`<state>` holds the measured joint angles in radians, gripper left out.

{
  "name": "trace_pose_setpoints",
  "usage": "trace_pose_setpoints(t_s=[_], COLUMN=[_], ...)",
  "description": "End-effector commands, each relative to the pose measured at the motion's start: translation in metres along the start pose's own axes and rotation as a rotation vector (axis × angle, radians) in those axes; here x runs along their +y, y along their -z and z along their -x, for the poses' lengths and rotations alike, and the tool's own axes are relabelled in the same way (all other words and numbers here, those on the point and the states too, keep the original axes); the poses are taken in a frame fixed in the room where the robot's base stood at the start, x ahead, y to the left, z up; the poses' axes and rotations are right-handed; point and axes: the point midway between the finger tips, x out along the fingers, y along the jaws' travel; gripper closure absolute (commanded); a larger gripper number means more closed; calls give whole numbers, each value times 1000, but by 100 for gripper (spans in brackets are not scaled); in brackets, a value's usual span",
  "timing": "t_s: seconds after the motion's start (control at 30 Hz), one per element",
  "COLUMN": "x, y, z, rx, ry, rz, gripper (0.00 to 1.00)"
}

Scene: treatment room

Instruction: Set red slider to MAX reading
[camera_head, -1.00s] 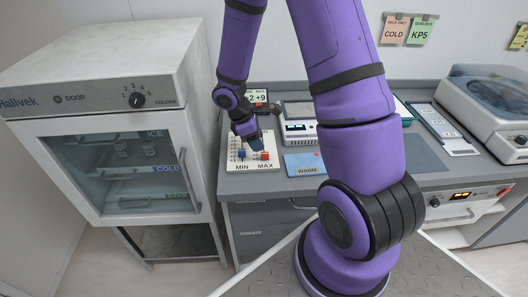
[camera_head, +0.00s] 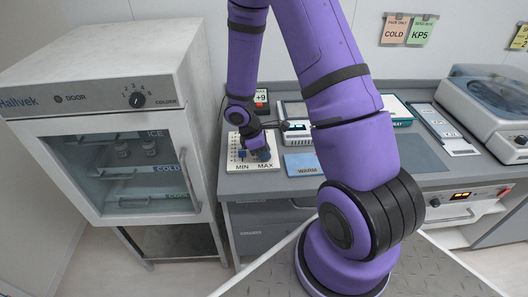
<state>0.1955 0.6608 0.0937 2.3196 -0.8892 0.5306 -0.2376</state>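The slider panel (camera_head: 234,164) is a white plate with MIN printed at its left front and MAX at its right front, on the grey counter. A blue slider knob (camera_head: 242,154) shows on its left part. The red slider is hidden, apparently behind my gripper. My gripper (camera_head: 262,155) is low over the right part of the panel, near the MAX end. Its fingers are small and dark, so I cannot tell whether they are open or touching the knob. A small dark display (camera_head: 261,98) behind the panel shows "+9"; my arm covers part of it.
A blue WARM card (camera_head: 302,163) lies right of the panel. A white device (camera_head: 297,132) stands behind it. A glass-door cabinet (camera_head: 110,130) stands close on the left. A centrifuge-like machine (camera_head: 490,100) is at the far right. A grey mat (camera_head: 424,152) lies bare on the counter.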

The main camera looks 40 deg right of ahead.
Motion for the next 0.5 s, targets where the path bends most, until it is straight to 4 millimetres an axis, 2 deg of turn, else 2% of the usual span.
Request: trace_pose_setpoints(t_s=[0.2, 0.5], x=[7, 69], y=[0, 0], z=[0, 0], rx=[0, 1], ry=[-1, -2], rz=[-2, -4], gripper=[100, 100])
